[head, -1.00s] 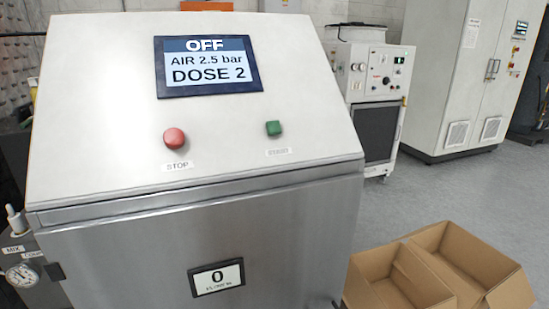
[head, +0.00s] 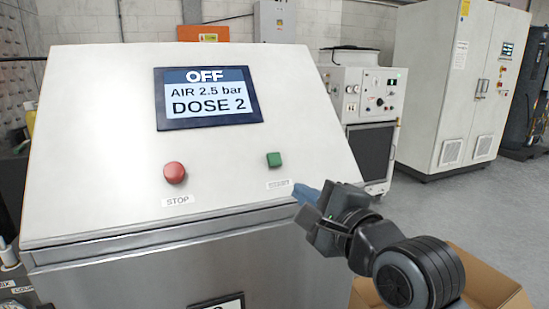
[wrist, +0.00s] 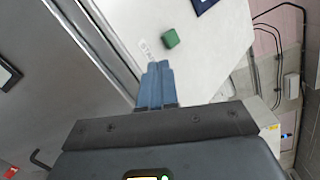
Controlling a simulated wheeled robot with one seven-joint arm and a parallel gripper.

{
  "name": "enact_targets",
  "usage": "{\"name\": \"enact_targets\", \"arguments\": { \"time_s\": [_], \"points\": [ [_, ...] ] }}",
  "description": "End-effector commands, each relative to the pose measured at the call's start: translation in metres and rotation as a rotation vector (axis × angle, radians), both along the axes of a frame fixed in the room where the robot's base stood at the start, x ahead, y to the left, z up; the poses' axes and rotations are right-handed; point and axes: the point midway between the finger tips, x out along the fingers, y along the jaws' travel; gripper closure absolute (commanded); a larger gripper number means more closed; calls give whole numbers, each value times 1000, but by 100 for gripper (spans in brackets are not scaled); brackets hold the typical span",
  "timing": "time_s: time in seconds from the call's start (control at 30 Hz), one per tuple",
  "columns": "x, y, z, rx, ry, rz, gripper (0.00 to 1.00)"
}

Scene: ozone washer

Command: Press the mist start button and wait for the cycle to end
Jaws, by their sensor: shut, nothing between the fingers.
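The sloped white control panel (head: 100,140) fills the left and middle of the head view. Its display (head: 207,97) reads OFF, AIR 2.5 bar, DOSE 2. The green button (wrist: 171,39) also shows in the wrist view, beyond the fingertips. My gripper (head: 304,193) is shut and empty, just right of and below the green button, apart from it. Its blue fingers (wrist: 156,85) are together in the wrist view.
An open cardboard box (head: 490,285) stands on the floor at the lower right, partly behind my arm. A white machine with gauges (head: 365,100) and a tall white cabinet (head: 450,80) stand behind. Grey floor is free at the right.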

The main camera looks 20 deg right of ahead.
Motion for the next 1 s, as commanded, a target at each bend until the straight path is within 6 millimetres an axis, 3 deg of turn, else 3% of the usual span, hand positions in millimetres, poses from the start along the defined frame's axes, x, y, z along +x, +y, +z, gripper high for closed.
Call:
{"name": "enact_targets", "arguments": {
  "time_s": [0.03, 0.2, 0.4, 0.6, 1.0],
  "points": [
    [9, 0, 19, 41, -10, 4, 100],
    [27, 0, 65, 181, -10, 23, 100],
    [37, 0, 95, 277, -5, 35, 100],
    [39, 0, 102, 303, -2, 38, 100],
    [43, 0, 96, 301, -3, 38, 100]
  ]
}}
